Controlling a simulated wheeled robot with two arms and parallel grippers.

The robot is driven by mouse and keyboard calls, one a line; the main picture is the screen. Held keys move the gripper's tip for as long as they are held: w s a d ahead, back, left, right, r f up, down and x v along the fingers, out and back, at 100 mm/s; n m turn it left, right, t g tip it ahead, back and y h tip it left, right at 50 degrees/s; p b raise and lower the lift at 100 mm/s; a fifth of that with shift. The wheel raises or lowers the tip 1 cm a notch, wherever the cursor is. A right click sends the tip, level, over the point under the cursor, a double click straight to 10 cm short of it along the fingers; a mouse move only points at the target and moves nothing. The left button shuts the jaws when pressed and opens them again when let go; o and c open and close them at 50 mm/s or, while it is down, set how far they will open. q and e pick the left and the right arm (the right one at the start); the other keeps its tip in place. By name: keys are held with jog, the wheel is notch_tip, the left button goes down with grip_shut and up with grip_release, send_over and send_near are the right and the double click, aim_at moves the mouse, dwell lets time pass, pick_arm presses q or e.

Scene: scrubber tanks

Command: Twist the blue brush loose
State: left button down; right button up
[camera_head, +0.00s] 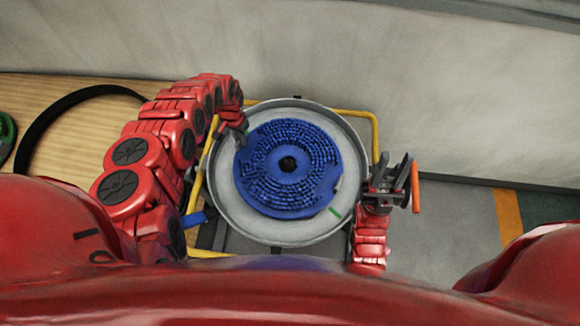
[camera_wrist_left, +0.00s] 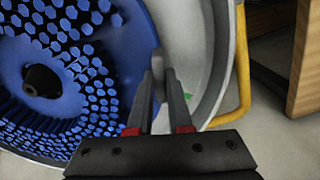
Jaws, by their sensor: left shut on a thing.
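The round blue brush (camera_head: 288,193), with rows of stubby bristles and a dark hub, lies in a round grey metal pan in the head view. It fills the left of the left wrist view (camera_wrist_left: 70,45). My left gripper (camera_head: 240,137) is at the brush's upper left edge. In the left wrist view its fingers (camera_wrist_left: 160,92) are shut on a grey tab (camera_wrist_left: 159,70) at the brush's rim. A similar grey tab (camera_head: 338,184) shows at the brush's right edge. My right gripper (camera_head: 378,185) is by the pan's right rim, apart from the brush; its jaw state is unclear.
The metal pan (camera_head: 222,205) surrounds the brush, with a green mark (camera_head: 335,212) inside. A yellow tube frame (camera_head: 375,130) runs around it. An orange bar (camera_head: 415,187) shows beside my right gripper. A wooden surface (camera_head: 60,150) is at left; a pale wall (camera_head: 420,80) stands behind.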

pick_arm(q)
jog(key=shift+s+a, duration=0.1)
jog(key=shift+a, duration=0.05)
jog(key=shift+s+a+r+n+p, duration=0.1)
jog(key=shift+s+a+n+p, duration=0.1)
jog(key=shift+s+n+p, duration=0.55)
jog(key=shift+s, duration=0.1)
jog(key=shift+s+a+n, duration=0.1)
jog(key=shift+s+n, duration=0.15)
jog(key=shift+s, duration=0.3)
jog(key=shift+s, duration=0.1)
jog(key=shift+s+a+n, duration=0.15)
jog(key=shift+s+n, duration=0.15)
jog(key=shift+s, duration=0.05)
jog(key=c, duration=1.3)
grip_release()
jog(key=shift+s, duration=0.2)
jog(key=o, duration=0.5)
jog(key=shift+w, duration=0.1)
jog(key=shift+o, duration=0.2)
